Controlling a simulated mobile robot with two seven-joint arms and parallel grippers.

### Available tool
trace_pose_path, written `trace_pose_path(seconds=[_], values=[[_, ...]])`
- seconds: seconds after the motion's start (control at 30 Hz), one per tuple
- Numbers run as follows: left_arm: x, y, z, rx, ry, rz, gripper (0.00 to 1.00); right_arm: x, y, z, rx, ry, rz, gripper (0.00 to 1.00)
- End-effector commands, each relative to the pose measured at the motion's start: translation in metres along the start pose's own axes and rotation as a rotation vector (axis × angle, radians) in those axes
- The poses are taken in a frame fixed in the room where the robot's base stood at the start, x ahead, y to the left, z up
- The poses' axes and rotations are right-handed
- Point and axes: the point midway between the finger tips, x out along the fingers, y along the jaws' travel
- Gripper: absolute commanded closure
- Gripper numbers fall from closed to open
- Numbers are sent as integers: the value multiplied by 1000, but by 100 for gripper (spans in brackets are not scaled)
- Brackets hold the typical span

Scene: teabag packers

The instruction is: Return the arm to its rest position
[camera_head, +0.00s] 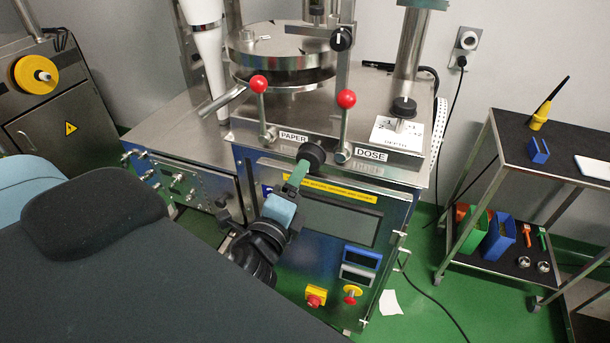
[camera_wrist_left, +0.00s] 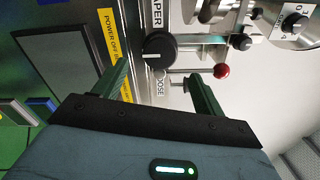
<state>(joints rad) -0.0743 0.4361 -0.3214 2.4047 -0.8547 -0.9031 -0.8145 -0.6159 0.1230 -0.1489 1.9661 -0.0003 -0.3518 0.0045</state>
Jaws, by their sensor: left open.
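My left gripper (camera_head: 297,172) has a pale blue body and green fingers. It is in front of the upright packing machine (camera_head: 395,215), at the black round knob (camera_head: 312,152) below the PAPER label. In the left wrist view my left gripper (camera_wrist_left: 160,72) is open, its two green fingers spread wide. The black knob (camera_wrist_left: 158,48) shows just ahead of the gap between the fingertips. Nothing is held between the fingers. I cannot tell how far the knob is from the fingertips. My right gripper is not in view.
Two red-ball levers (camera_head: 346,99) (camera_head: 258,84) stand close above the knob. A screen (camera_head: 335,218) and a red button (camera_head: 315,300) lie below. A dark trolley (camera_head: 560,160) with tools stands at the right. Green floor shows between.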

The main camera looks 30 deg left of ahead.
Motion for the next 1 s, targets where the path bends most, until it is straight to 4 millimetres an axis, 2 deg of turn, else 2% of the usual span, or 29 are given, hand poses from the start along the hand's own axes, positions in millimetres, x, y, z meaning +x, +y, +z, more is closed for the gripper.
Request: trace_pose_path(seconds=[0.23,0.37,0.47,0.57,0.7,0.8,0.9,1.0], values=[[0,2,-1,-4,2,4,29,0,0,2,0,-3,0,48],[-3,26,-11,-74,40,65,29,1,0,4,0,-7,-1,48],[-13,70,-29,-216,100,180,29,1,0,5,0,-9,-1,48],[-35,127,-52,-433,150,340,29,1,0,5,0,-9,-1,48],[-82,202,-79,-786,151,574,29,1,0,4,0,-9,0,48],[-122,246,-93,-1043,97,723,29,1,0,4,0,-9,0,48],[-160,279,-101,-1270,15,834,29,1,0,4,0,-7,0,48],[-188,299,-105,-1438,-67,901,29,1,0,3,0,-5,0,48]])
